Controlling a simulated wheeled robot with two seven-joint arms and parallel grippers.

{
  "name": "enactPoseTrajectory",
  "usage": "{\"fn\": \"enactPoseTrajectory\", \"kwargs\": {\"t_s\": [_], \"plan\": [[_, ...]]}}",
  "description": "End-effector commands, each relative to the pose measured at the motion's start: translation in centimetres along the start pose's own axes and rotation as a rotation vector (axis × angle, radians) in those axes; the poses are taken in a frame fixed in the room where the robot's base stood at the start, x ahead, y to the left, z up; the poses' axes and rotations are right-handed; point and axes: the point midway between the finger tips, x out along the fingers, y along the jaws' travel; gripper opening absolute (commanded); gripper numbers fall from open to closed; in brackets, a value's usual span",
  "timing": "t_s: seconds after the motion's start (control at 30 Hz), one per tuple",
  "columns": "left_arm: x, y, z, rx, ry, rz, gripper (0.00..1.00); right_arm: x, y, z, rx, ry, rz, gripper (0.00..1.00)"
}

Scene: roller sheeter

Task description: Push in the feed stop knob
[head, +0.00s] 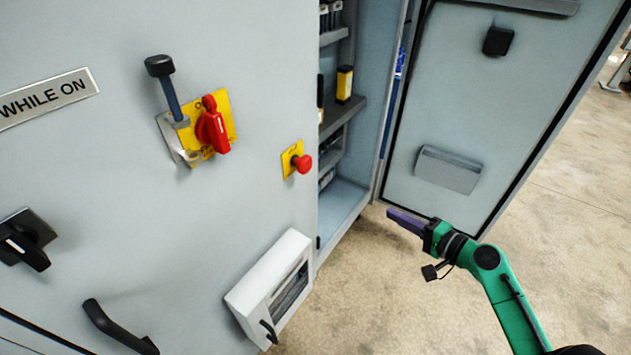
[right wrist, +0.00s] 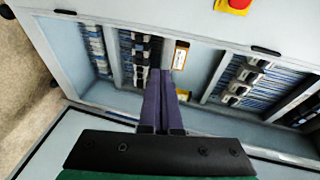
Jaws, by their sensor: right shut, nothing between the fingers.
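The feed stop knob looks to be the red mushroom-shaped knob (head: 302,163) on a small yellow plate (head: 289,157), near the right edge of the grey cabinet front. A red knob on yellow, apparently the same one, is cut off at the top of the right wrist view (right wrist: 239,4). My right gripper (head: 391,212) has its purple fingers together and empty. In the head view it is to the right of the knob and lower, clearly apart from it, in front of the open cabinet. My left gripper is not in view.
A red rotary switch (head: 213,126) with a metal hasp is left of the knob. A white windowed box (head: 271,287) juts out below it. The cabinet door (head: 487,110) stands open at right, with shelves and electrical parts inside. Bare floor (head: 390,290) lies in front.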

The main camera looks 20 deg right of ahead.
Motion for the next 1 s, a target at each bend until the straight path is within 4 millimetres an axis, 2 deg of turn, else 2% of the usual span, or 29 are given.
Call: {"fn": "enactPoseTrajectory", "kwargs": {"t_s": [0.03,0.1,0.2,0.23,0.33,0.67,0.77,1.0], "plan": [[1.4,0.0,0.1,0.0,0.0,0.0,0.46,0.1,-2.4,1.6,0.006,-0.056,-0.065,0.0],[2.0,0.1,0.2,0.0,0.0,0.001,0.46,-0.2,-6.2,4.0,0.02,-0.137,-0.138,0.0],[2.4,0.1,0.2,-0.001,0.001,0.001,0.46,-0.7,-9.3,6.5,0.031,-0.217,-0.195,0.0],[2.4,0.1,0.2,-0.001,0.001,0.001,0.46,-0.8,-9.9,6.9,0.033,-0.231,-0.204,0.0],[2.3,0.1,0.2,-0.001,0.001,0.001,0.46,-1.0,-10.6,7.5,0.036,-0.25,-0.215,0.0],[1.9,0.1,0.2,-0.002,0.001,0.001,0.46,-0.5,-10.9,7.5,0.037,-0.248,-0.216,0.0],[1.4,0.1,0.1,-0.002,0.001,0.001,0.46,0.7,-11.4,7.8,0.037,-0.249,-0.216,0.0],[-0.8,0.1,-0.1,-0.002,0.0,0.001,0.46,5.5,-12.8,9.0,0.036,-0.248,-0.217,0.0]]}}
